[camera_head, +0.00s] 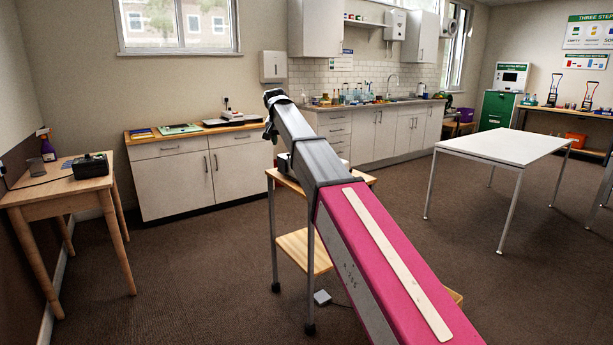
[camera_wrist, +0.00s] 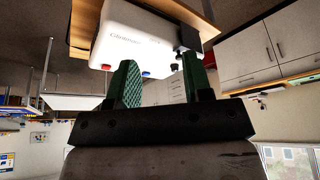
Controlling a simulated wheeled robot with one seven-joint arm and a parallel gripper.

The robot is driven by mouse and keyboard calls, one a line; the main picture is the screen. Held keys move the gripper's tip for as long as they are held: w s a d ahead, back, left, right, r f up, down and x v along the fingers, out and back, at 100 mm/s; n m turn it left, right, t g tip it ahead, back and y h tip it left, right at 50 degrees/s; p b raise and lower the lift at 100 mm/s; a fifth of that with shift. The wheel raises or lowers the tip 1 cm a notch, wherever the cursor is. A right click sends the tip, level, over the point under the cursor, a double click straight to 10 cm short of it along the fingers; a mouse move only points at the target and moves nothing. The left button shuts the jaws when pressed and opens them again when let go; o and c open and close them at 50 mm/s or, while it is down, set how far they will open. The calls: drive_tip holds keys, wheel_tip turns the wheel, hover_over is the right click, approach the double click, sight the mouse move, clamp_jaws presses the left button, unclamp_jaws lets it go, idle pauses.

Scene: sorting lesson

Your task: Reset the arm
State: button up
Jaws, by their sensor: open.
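My gripper (camera_wrist: 160,72) shows in the wrist view with two green ribbed fingers spread apart and nothing held between them. A white box-shaped device (camera_wrist: 137,40) with dark lettering and red and blue spots appears beyond the fingertips; I cannot tell the exact gap. In the head view my pink and grey arm reaches from the bottom right up to a dark end near the middle.
A wooden-topped trolley (camera_head: 292,184) stands behind my arm, partly hidden. A white table (camera_head: 500,147) is at right, a small wooden table (camera_head: 55,190) at left. Cabinets (camera_head: 172,182) line the back wall.

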drive_tip(key=s+d+f+g, duration=0.1)
drive_tip(key=s+d+f, duration=0.45)
drive_tip(key=f, duration=0.45)
drive_tip(key=s+d+f+n+g, duration=0.1)
drive_tip(key=s+d+f, duration=0.4)
drive_tip(key=f, duration=0.5)
drive_tip(key=s+d+f+g, duration=0.1)
drive_tip(key=s+d+f, duration=0.3)
drive_tip(key=d+f, duration=0.45)
drive_tip(key=s+d+f, duration=0.3)
drive_tip(key=s+f, duration=0.3)
drive_tip(key=s, duration=0.1)
drive_tip(key=s+d+f+g, duration=0.1)
drive_tip(key=s+d+f, duration=0.2)
drive_tip(key=s+f, duration=0.3)
drive_tip(key=s+d+f+n, duration=0.1)
drive_tip(key=s+d+f, duration=0.2)
drive_tip(key=s+f, duration=0.3)
drive_tip(key=shift+s+d+g+y, duration=0.3)
drive_tip(key=shift+s+d+y, duration=0.1)
drive_tip(key=shift+s, duration=0.75)
drive_tip(key=shift+a, duration=0.1)
